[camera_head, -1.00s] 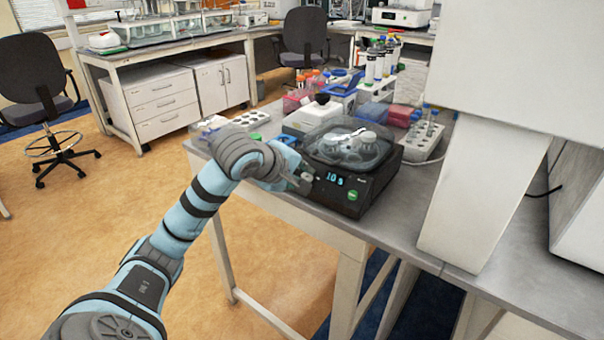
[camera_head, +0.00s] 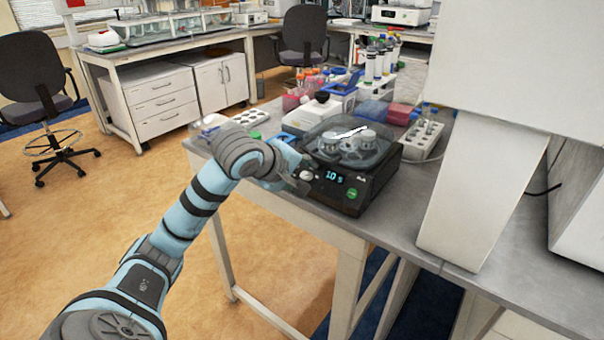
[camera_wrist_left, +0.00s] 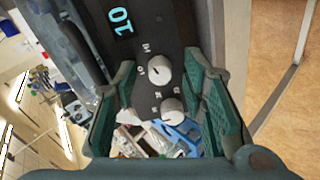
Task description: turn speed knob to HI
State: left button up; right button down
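The black device (camera_head: 345,165) with a clear domed lid stands near the bench's front edge. The marks are too small to read surely. My left gripper (camera_head: 299,183) is at the panel's left end. In the wrist view its green pads (camera_wrist_left: 163,78) are apart, one each side of the knobs, with visible gaps. My right gripper is out of view.
A green button (camera_head: 352,193) is on the device's front right. Racks and bottles (camera_head: 378,60) stand behind it, and a tube rack (camera_head: 422,138) to its right. A large white machine (camera_head: 500,120) blocks the right side. Floor is open at left.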

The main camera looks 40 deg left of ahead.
pick_arm(q)
jog(key=shift+s+r, duration=0.25)
jog(key=v, duration=0.6)
jog(key=shift+s+r, duration=0.2)
jog(key=shift+s, duration=0.15)
